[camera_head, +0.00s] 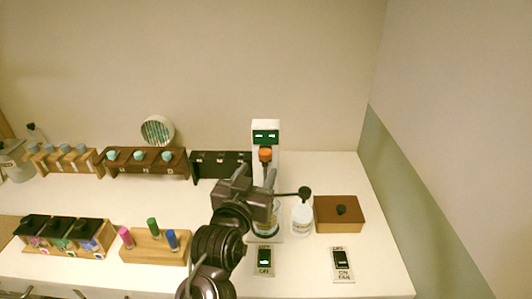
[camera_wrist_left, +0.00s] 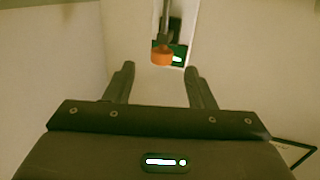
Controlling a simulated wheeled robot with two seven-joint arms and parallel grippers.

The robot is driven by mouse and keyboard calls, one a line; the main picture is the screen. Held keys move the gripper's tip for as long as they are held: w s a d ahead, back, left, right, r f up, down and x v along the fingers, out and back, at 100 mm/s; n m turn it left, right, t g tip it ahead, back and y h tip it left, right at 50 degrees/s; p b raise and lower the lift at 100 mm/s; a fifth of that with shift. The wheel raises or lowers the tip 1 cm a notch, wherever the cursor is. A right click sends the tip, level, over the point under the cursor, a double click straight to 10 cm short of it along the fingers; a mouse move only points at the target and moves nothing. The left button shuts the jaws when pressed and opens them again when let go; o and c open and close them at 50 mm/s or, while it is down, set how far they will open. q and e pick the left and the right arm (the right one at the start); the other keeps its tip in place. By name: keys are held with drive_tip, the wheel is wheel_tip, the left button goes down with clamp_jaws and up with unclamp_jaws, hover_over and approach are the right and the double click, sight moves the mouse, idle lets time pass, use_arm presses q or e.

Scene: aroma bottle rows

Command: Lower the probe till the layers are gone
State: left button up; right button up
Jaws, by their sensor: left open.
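A white stand (camera_head: 265,126) with a green-lit display rises at the back middle of the table. An orange collar (camera_head: 265,154), apparently part of the probe, sits below the display; it also shows in the left wrist view (camera_wrist_left: 161,57) on a dark shaft. My left gripper (camera_head: 256,174) is open in front of the stand, its fingertips just below the collar in the picture. In the wrist view nothing is held between its fingers (camera_wrist_left: 159,70). A glass vessel (camera_head: 267,224) stands under the gripper, largely hidden, so its layers cannot be made out. My right gripper is out of view.
A dark rod ends in a black knob (camera_head: 304,193) above a white bottle (camera_head: 302,217). A brown box (camera_head: 339,214) stands right of it. Switch plates (camera_head: 264,261) (camera_head: 343,264) lie at the front. Bottle racks (camera_head: 146,163) and a rack of coloured sticks (camera_head: 155,250) are left.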

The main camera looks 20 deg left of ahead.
sight(263, 156)
use_arm(q)
drive_tip(key=shift+w+a+r, duration=0.1)
drive_tip(key=shift+w+r, duration=0.15)
drive_tip(key=shift+r, duration=0.2)
drive_tip(key=shift+w+r+p, duration=0.15)
drive_tip(key=shift+w+p, duration=0.15)
drive_tip(key=shift+w, duration=0.05)
drive_tip(key=w+p, duration=0.1)
drive_tip(key=w, duration=0.4)
drive_tip(key=shift+w+p, duration=0.2)
drive_tip(key=shift+p, duration=0.15)
drive_tip(key=shift+w, duration=0.6)
drive_tip(key=shift+f, duration=0.2)
